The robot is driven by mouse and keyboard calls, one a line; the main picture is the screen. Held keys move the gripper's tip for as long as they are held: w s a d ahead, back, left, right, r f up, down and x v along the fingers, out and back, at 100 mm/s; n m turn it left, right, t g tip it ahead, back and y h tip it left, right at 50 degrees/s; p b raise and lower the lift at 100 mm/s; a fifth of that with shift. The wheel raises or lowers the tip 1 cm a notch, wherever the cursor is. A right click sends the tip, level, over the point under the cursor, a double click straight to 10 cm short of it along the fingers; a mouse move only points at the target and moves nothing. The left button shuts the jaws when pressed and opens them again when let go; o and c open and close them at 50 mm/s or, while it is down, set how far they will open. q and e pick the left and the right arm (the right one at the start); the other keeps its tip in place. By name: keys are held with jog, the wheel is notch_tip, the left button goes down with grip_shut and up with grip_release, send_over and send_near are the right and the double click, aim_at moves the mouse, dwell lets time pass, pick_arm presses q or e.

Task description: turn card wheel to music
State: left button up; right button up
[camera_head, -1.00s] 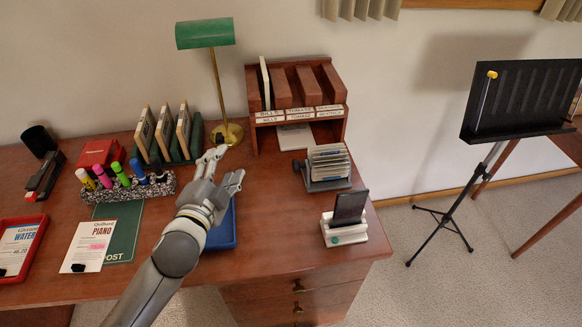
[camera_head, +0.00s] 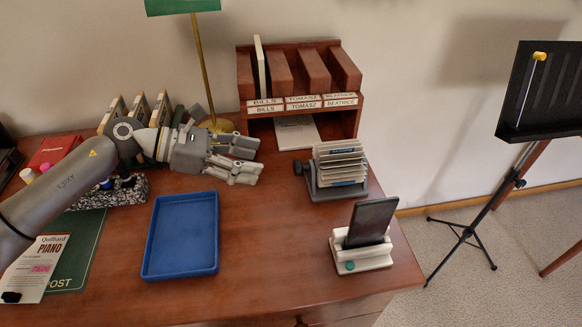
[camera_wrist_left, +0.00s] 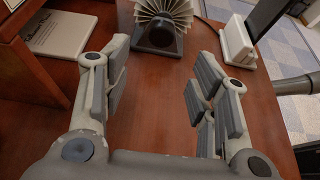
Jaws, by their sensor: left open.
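The card wheel (camera_head: 339,170) is a dark-framed rotary file with a fan of pale cards and a knob on its left side. It stands on the desk right of centre in the head view, and at the top in the left wrist view (camera_wrist_left: 160,30). My left gripper (camera_head: 252,160) is open and empty, to the left of the card wheel and apart from it. Its fingers (camera_wrist_left: 160,95) show spread in the left wrist view, with bare desk between them and the wheel beyond. The card lettering is too small to read. My right gripper does not show.
A phone in a white stand (camera_head: 362,250) is in front of the wheel. A wooden sorter (camera_head: 300,85) stands behind it. A blue tray (camera_head: 182,235) lies at left, with a brass lamp (camera_head: 203,70) behind. Desk between tray and wheel is clear. A music stand (camera_head: 540,95) is at right.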

aim_at(327, 164)
pick_arm(q)
jog(key=x, duration=0.9)
jog(key=shift+d+p, duration=0.3)
jog(key=shift+d, duration=0.15)
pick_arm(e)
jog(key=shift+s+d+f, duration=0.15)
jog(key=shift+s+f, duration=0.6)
pick_arm(q)
jog(key=c, duration=1)
